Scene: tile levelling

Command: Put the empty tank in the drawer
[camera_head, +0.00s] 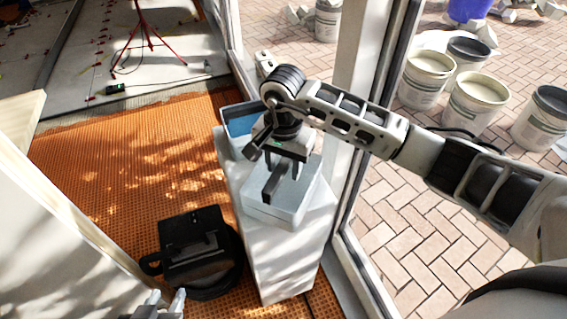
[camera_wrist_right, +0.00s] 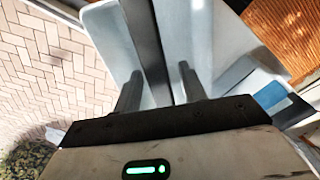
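Whether the fingers touch the box is unclear. My left gripper (camera_head: 165,300) shows only its tips, apart, at the bottom edge. I cannot make out an open drawer.
A blue-lined container (camera_head: 238,122) stands behind the box; its blue inside shows in the right wrist view (camera_wrist_right: 288,108). A window frame (camera_head: 352,150) stands right of the cabinet, with buckets (camera_head: 475,100) outside.

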